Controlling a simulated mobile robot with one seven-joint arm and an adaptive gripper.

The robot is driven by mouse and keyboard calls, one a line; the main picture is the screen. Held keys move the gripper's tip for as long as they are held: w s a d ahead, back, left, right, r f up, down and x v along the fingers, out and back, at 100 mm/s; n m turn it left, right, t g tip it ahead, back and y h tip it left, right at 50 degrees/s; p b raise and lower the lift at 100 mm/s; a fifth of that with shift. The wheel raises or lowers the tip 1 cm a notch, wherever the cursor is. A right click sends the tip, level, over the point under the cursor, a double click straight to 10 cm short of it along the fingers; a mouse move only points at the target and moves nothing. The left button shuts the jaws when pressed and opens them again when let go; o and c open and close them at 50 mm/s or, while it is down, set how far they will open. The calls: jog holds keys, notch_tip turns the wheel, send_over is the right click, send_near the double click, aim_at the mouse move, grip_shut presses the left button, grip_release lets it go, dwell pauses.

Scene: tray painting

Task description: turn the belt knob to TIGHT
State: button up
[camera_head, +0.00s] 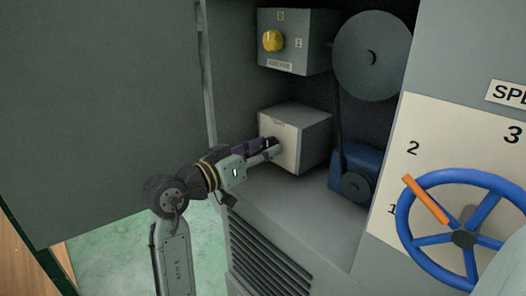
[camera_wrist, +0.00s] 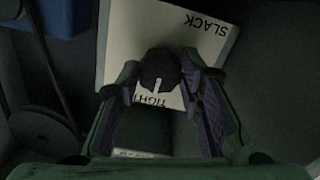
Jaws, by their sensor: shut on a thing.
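The belt knob (camera_wrist: 160,70) is black with a white pointer mark. It sits on a pale plate (camera_wrist: 125,40) lettered SLACK and TIGHT, which appears upside down in the wrist view. The white mark is on the side of the knob toward the word TIGHT, partly covered lettering just below it. My gripper (camera_wrist: 160,82) is shut on the knob, one finger at each side. In the head view my gripper (camera_head: 272,148) reaches the pale front of the grey box (camera_head: 305,125), and the knob is mostly hidden by the fingers.
Above is another grey box with a yellow knob (camera_head: 273,41). A large grey pulley (camera_head: 372,55), a belt and a blue motor (camera_head: 355,172) are close on the right. An open cabinet door (camera_head: 105,110) stands left. A blue handwheel (camera_head: 409,232) is at lower right.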

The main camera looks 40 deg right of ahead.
jog(key=o, duration=1.2)
jog(key=shift+c, duration=0.2)
jog(key=shift+a, duration=0.1)
jog(key=s+a, duration=0.1)
jog(key=a, duration=1)
jog(key=shift+a, duration=0.4)
jog(key=shift+s, duration=0.1)
